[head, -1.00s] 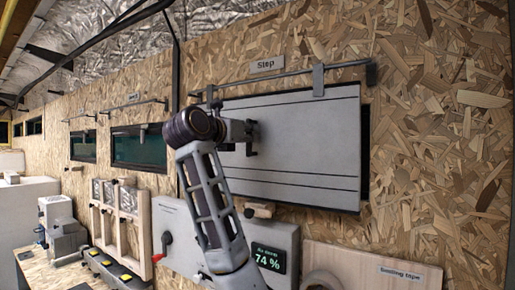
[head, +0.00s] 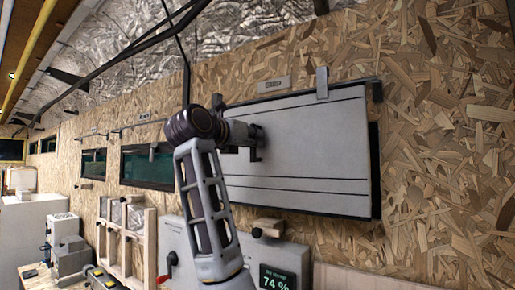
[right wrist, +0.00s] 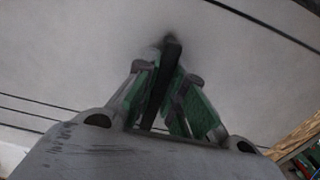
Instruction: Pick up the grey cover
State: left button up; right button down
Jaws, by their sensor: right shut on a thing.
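The grey cover (head: 310,145) is a flat panel with dark lines near its bottom, upright in front of a dark opening in the chipboard wall. Its clip (head: 322,83) stands up above the wall rail (head: 365,82). My right gripper (head: 257,142) is at the cover's left part. In the right wrist view its fingers (right wrist: 168,88) are closed around a dark handle (right wrist: 172,50) on the cover (right wrist: 75,55). My left gripper is not in view.
A "Step" label (head: 273,84) is above the rail. Below the cover are a wooden block (head: 268,227) and a grey box with a 74 % display (head: 277,279). A wooden rack (head: 128,232) stands left. Bare chipboard (head: 440,150) lies to the right.

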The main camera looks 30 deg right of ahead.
jog(key=b+v, duration=0.3)
jog(key=v, duration=1.3)
jog(key=shift+a, duration=0.2)
